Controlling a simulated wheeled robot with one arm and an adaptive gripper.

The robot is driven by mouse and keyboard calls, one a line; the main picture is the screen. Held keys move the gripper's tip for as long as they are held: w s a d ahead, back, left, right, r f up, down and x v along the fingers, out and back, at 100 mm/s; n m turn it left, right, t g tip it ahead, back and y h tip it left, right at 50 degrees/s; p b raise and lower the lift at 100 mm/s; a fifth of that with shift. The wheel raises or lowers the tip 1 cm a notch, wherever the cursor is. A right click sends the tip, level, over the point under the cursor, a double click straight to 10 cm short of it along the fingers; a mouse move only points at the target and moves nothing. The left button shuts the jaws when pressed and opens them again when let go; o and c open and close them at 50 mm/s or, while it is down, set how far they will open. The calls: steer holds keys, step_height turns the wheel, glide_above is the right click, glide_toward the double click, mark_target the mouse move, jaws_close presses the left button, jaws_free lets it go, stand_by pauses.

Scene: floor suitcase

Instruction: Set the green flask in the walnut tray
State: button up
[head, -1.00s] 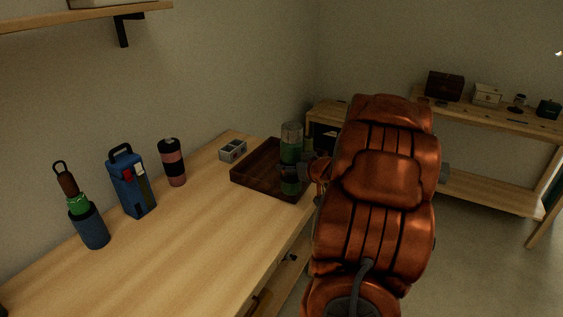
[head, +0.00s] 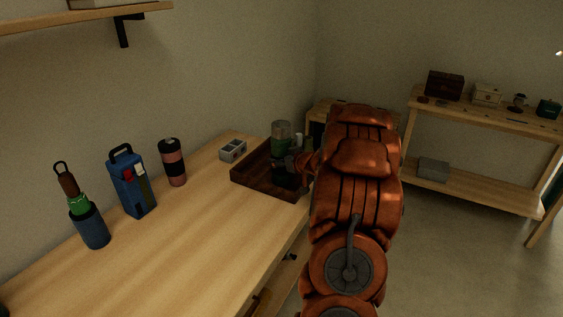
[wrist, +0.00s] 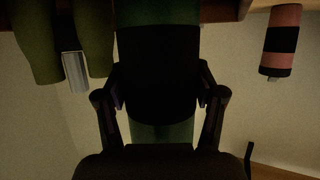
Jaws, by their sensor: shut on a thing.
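In the wrist view the flask's black band (wrist: 158,75) sits between the two fingers of my gripper (wrist: 160,105), with green above and below. My gripper is shut on the flask. The flask's lower part is dark and partly hidden by my gripper, so I cannot tell whether its base touches the tray floor.
A grey two-hole block (head: 232,150) stands behind the tray. Olive bottles (wrist: 35,40) and a pale item (wrist: 75,72) are close by the flask. The bench front is clear.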

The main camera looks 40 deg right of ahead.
steer(key=shift+f, duration=0.25)
steer(key=shift+f, duration=0.1)
steer(key=o, duration=1.6)
steer(key=shift+f, duration=0.1)
steer(key=shift+c, duration=0.2)
steer(key=shift+s+r, duration=0.15)
steer(key=shift+r, duration=0.05)
steer(key=v, duration=1.1)
steer(key=shift+s, duration=0.35)
steer(key=shift+a+r, duration=0.1)
